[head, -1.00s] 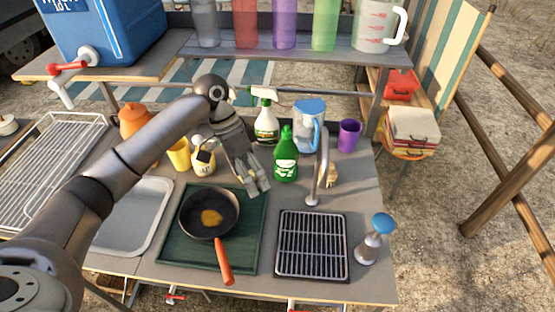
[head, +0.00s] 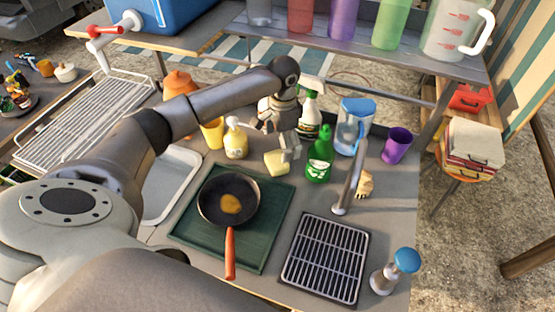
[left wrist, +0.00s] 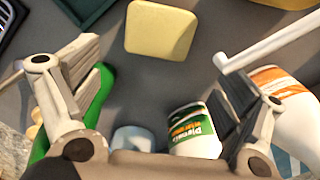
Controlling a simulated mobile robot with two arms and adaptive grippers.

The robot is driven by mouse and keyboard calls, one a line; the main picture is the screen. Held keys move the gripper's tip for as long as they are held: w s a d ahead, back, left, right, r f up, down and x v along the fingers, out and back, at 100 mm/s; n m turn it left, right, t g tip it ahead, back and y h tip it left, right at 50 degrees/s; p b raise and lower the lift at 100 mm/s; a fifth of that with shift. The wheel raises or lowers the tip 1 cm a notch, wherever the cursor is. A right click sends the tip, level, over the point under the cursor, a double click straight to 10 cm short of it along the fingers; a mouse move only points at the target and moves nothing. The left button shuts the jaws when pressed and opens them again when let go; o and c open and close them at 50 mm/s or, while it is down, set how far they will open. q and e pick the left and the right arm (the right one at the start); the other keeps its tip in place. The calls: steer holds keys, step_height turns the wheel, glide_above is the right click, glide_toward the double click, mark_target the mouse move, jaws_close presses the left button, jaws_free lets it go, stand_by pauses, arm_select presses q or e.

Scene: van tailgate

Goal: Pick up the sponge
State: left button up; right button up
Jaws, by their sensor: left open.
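In the left wrist view the sponge (left wrist: 161,30) lies flat at the top, ahead of the fingers and whole in sight. In the left wrist view my left gripper (left wrist: 152,78) is open, fingers spread wide, with nothing held. My right gripper is not in view.
A green bottle (head: 320,155) and a white spray bottle (head: 309,121) stand close to the gripper. A pan (head: 214,211) with an orange handle lies in front on a green board (head: 265,240). A tap (head: 349,180) rises at right.

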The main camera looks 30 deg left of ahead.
mark_target(277, 163)
arm_select(q)
steer(key=shift+s+f, duration=0.1)
steer(key=shift+f, duration=0.65)
steer(key=shift+f+p, duration=0.3)
steer(key=shift+f, duration=0.05)
step_height(277, 163, down, 4)
steer(key=shift+s+d+f+p, duration=0.1)
steer(key=shift+d+f+p, duration=0.1)
steer(key=shift+p, duration=0.4)
steer(key=shift+f, duration=0.1)
steer(key=c, duration=0.8)
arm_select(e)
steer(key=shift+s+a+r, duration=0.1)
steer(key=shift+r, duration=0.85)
